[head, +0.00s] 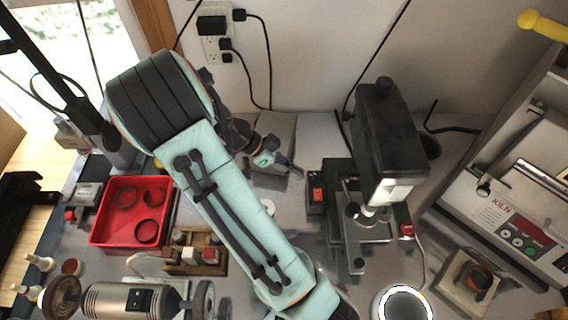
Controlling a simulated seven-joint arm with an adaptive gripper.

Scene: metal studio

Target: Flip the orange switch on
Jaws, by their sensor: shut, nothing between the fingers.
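The orange switch (317,194) is a small orange-red rocker on a dark box at the left of the drill press (388,130). It shows clearly and nothing covers it. It is too small to tell whether it is on or off. My teal arm runs from the upper left down to the bottom edge, left of the switch.
A red tray (103,239) with dark rings and a wooden block rack (183,258) lie left of my arm. A bench grinder (133,299) stands at the bottom left. A kiln (515,215) stands at the right. Power cords hang along the back wall.

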